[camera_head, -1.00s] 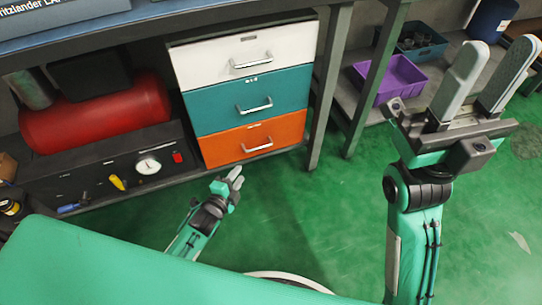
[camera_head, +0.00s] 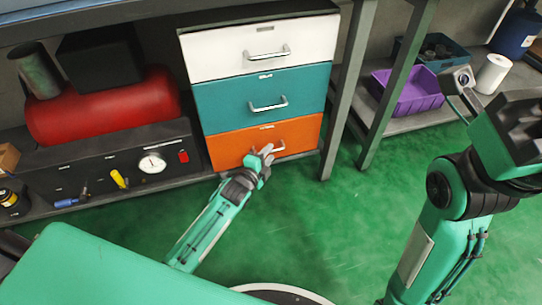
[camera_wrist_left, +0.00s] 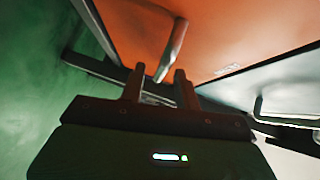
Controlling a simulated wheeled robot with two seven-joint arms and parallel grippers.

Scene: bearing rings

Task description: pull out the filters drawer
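A drawer cabinet under the bench has a white drawer (camera_head: 225,57), a teal drawer (camera_head: 222,103) and an orange drawer (camera_head: 229,147), all shut. Each has a bar handle and a small label too small to read, so I cannot tell which is the filters drawer. My left gripper (camera_head: 266,151) is at the orange drawer's handle (camera_wrist_left: 175,48). In the left wrist view its two fingers (camera_wrist_left: 159,77) are apart, with the handle's near end about between their tips. It does not look clamped. My right gripper (camera_head: 508,125) is at the right edge, its fingers largely unclear.
A red tank (camera_head: 105,108) and a gauge panel (camera_head: 110,168) stand left of the cabinet. Table legs (camera_head: 347,95) rise just to its right. A purple bin (camera_head: 412,93) and a blue bin (camera_head: 435,62) sit on a low shelf. Green floor (camera_head: 310,220) before the cabinet is clear.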

